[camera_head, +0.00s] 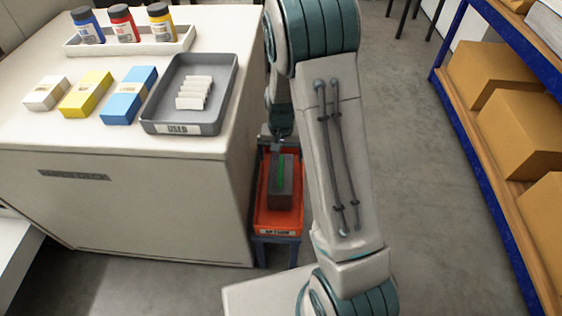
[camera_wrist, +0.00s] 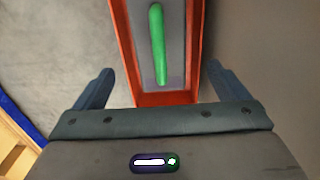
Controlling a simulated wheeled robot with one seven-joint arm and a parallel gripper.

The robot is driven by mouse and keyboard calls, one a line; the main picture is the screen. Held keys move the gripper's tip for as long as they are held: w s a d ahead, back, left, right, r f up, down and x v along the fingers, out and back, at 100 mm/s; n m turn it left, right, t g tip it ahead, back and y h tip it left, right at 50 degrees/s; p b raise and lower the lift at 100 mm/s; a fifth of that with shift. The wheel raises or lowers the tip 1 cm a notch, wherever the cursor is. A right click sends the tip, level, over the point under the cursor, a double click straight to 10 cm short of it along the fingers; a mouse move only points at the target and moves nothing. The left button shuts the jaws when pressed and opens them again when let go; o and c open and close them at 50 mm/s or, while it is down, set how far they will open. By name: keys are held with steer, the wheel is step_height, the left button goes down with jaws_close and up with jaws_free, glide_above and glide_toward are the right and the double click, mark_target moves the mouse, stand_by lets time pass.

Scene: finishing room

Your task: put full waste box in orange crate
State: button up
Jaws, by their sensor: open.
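The waste box (camera_head: 286,199), a dark grey box with a green strip along its top, sits inside the orange crate (camera_head: 260,212). In the wrist view the box (camera_wrist: 174,62) lies between the orange crate's long walls (camera_wrist: 122,50), with the green strip running lengthwise. My gripper (camera_wrist: 158,72) is open, its two fingers spread wider than the crate, with nothing between them held. In the head view my gripper (camera_head: 280,143) is at the far end of the box, partly hidden by my arm.
The crate stands low on a blue stand beside a white cabinet (camera_head: 130,205). On the cabinet are a grey tray (camera_head: 228,98) with white pieces, several small boxes and a rack of bottles. A blue-framed shelf (camera_head: 470,130) with cardboard boxes stands right; floor between is clear.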

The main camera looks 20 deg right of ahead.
step_height(320, 180, up, 4)
steer(key=shift+s+r+p, duration=0.1)
steer(key=shift+r+p, duration=0.05)
steer(key=shift+p, duration=0.2)
steer(key=s+r+n, duration=0.2)
steer(key=s+r, duration=0.5)
steer(key=s, duration=0.3)
steer(key=s+r+n+t, duration=0.1)
steer(key=s+r, duration=0.7)
steer(key=s, duration=0.2)
steer(key=shift+s+r+n, duration=0.25)
steer(key=shift+n, duration=0.15)
steer(key=shift+d, duration=0.1)
steer(key=shift+c, duration=0.3)
